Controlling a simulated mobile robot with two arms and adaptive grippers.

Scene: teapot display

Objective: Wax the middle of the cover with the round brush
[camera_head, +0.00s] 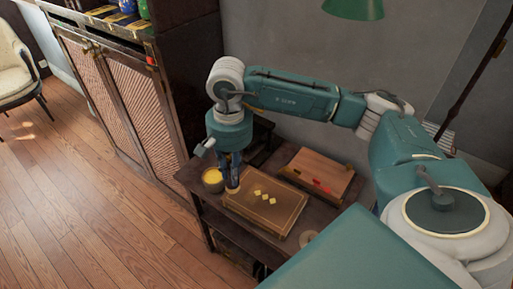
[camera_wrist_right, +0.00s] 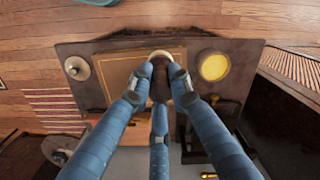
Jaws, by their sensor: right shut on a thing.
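The cover (camera_head: 262,222) is a brown board or book with a gold border line and several small yellow diamonds in its middle. It lies flat on a dark table, and part of it shows in the wrist view (camera_wrist_right: 118,78). My right gripper (camera_head: 231,170) points down at the cover's left end, beside the pot of yellow wax (camera_head: 213,177). It is shut on the round brush (camera_wrist_right: 160,80), which has a dark handle and a pale end. The pot also shows in the wrist view (camera_wrist_right: 213,66). I cannot tell whether the brush touches the cover. My left gripper is not in view.
A wooden box (camera_head: 318,170) with red items stands behind the cover. A pale round disc (camera_head: 307,238) lies at the table's near right end. A tall cabinet (camera_head: 125,90) stands at the left, and a green lamp (camera_head: 353,8) hangs above.

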